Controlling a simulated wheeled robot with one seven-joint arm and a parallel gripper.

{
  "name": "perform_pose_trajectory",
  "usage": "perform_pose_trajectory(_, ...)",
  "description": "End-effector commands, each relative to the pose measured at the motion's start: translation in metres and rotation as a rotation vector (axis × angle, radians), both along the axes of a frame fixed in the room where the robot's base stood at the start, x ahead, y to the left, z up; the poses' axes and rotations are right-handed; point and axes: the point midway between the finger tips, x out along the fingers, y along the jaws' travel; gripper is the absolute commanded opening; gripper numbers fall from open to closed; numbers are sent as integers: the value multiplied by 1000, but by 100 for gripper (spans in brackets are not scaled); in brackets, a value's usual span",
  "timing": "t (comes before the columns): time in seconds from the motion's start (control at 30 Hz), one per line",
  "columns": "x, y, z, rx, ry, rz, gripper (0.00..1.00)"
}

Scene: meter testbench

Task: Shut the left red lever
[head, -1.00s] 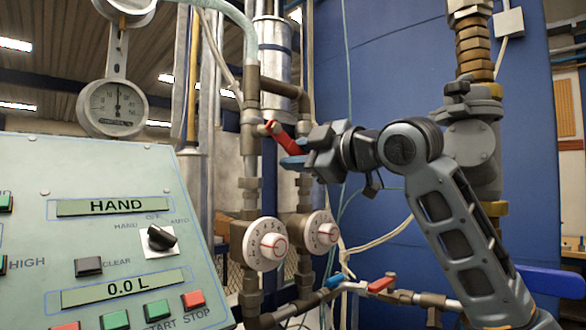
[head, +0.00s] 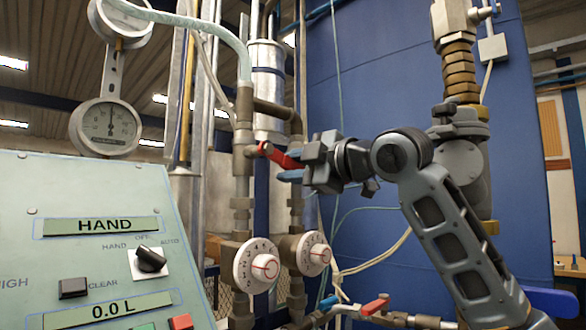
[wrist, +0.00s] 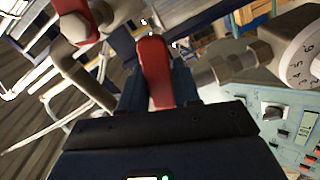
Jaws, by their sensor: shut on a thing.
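The left red lever (head: 281,158) sits on a valve of the left vertical pipe, above the dials. It slants down to the right from its pivot. My gripper (head: 292,170) is shut on its outer end, coming from the right. In the wrist view the red lever (wrist: 154,70) stands between the two blue fingers of my gripper (wrist: 158,92). Part of the lever's end is hidden by the fingers. Another red lever (head: 375,305) sits on the lower horizontal pipe, apart from my gripper.
The control panel (head: 90,250) fills the lower left. Two white dials (head: 257,266) sit below the held lever. A blue lever (head: 329,302) is on the lower pipe. A thick pipe with a valve (head: 462,130) stands behind my arm. A blue wall panel (head: 375,80) is behind.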

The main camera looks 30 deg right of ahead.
Motion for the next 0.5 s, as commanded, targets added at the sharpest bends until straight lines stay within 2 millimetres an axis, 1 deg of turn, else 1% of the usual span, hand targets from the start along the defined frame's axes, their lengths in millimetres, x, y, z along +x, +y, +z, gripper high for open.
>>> perform_pose_trajectory(0.03, 0, 0, 1, -4, -4, -1, 0)
perform_pose_trajectory(0.07, 0, 0, 2, -3, -4, -1, 34)
perform_pose_trajectory(0.1, 0, 0, 1, -3, -4, -2, 38)
perform_pose_trajectory(0.23, 0, 0, 1, -2, -4, -1, 51)
perform_pose_trajectory(0.27, 0, 0, 1, -1, -3, -1, 52)
perform_pose_trajectory(0.5, -1, -1, 1, 0, -2, -1, 52)
